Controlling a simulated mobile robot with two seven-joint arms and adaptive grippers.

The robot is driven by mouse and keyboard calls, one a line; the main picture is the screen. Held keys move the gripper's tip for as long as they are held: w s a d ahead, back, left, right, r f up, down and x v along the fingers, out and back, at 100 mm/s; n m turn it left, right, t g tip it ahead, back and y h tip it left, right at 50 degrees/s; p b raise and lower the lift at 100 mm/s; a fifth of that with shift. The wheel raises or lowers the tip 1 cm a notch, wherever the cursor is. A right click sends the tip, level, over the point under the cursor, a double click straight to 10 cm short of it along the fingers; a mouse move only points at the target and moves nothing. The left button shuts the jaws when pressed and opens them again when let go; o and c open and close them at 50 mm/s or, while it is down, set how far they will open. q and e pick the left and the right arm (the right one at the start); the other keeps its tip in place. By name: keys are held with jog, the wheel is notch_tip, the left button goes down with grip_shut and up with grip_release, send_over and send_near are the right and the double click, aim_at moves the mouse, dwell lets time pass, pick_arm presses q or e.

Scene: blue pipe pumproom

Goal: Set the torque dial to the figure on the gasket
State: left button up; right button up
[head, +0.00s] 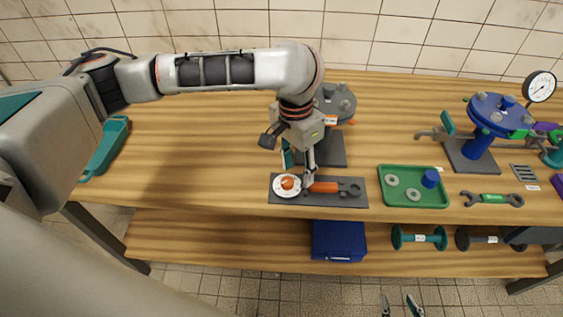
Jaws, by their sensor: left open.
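The torque dial, a white disc (283,191) with an orange knob (288,182), sits at the left end of a dark grey plate (338,203). The dial's marks are too small to read. Two grey rings, possibly gaskets, lie in a green tray (413,205); no figure is legible on them. My right gripper (399,303) shows only fingertips, apart and empty, at the bottom edge.
A grey flange stand (337,103) is right behind my left gripper. A blue flange stand (494,112) with a gauge (540,86) stands at the right. A blue case (338,240) and spools sit on the lower shelf. The bench's left-middle is clear.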

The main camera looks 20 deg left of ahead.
aim_at(287, 180)
pick_arm(q)
jog(key=a+r, duration=0.1)
jog(key=w+a, duration=0.1)
jog(key=shift+a+r+y, duration=0.35)
jog(key=shift+y, duration=0.05)
jog(key=shift+a+f, duration=0.1)
jog(key=shift+f, duration=0.05)
notch_tip(287, 180, down, 7)
jog(key=shift+f, duration=0.2)
jog(key=c, duration=1.1)
